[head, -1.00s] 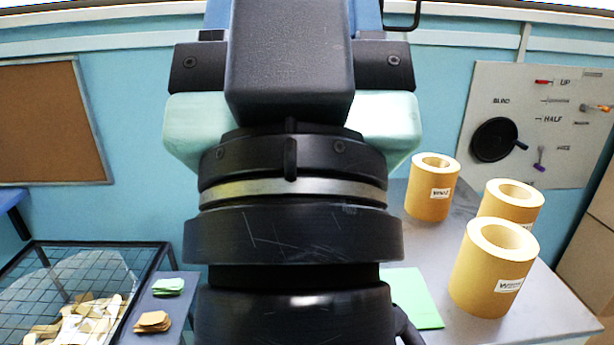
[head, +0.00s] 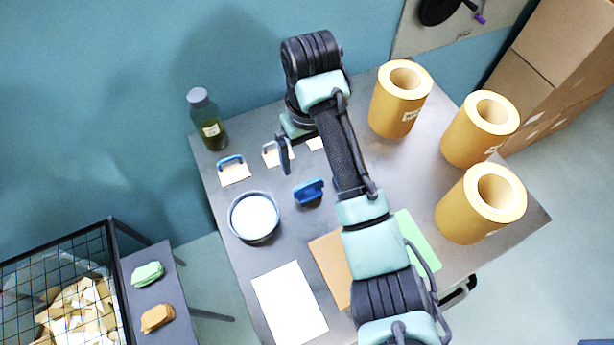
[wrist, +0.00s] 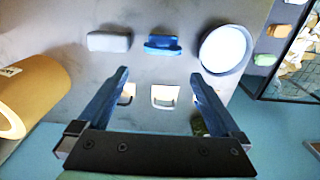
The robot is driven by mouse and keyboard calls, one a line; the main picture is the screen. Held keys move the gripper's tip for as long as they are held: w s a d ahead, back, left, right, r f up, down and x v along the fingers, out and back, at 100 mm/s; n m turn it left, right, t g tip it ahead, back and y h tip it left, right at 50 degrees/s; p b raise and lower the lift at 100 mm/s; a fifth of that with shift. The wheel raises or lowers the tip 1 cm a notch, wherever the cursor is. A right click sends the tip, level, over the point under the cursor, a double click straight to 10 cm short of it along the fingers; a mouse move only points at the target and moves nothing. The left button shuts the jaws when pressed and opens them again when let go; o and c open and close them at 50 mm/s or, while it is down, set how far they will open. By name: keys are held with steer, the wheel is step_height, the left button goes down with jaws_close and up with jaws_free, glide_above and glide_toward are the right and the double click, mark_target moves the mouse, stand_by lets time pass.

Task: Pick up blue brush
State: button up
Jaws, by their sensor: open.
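The blue brush (head: 308,192) lies on the grey table (head: 240,260), just right of a round bowl in the head view. In the wrist view the blue brush (wrist: 163,45) lies beyond the fingertips, between a pale grey block (wrist: 109,41) and the bowl. My gripper (head: 285,160) hangs above the table's back part, near the brush but apart from it. In the wrist view its two blue fingers (wrist: 158,74) are spread with nothing held between them. The grey block is hidden behind my arm in the head view.
The bowl (head: 254,217) has white contents. A dark green bottle (head: 211,128) and small cards, one with a blue arch (head: 232,170), stand at the back. Kraft rolls (head: 398,100) stand on the right. White paper (head: 289,303) lies in front.

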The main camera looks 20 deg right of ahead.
mark_target(310, 182)
steer(key=shift+s+f+b, duration=0.2)
steer(key=shift+f+b, duration=0.1)
steer(key=shift+f, duration=0.1)
step_height(310, 182, down, 6)
steer(key=b, duration=0.4)
steer(key=shift+s+f, duration=0.1)
steer(key=shift+f, duration=0.15)
steer(key=shift+s+a+f+p, duration=0.1)
steer(key=shift+f+p, duration=0.4)
steer(key=shift+f, duration=0.9)
steer(key=shift+s+a+f+p, duration=0.1)
steer(key=shift+f+p, duration=0.35)
steer(key=shift+f, duration=0.95)
steer(key=shift+c, duration=0.2)
steer(key=c, duration=1.3)
step_height(310, 182, up, 9)
steer(key=shift+f+b, duration=0.1)
steer(key=shift+b, duration=0.2)
steer(key=shift+r+p, duration=0.65)
steer(key=shift+r, duration=0.05)
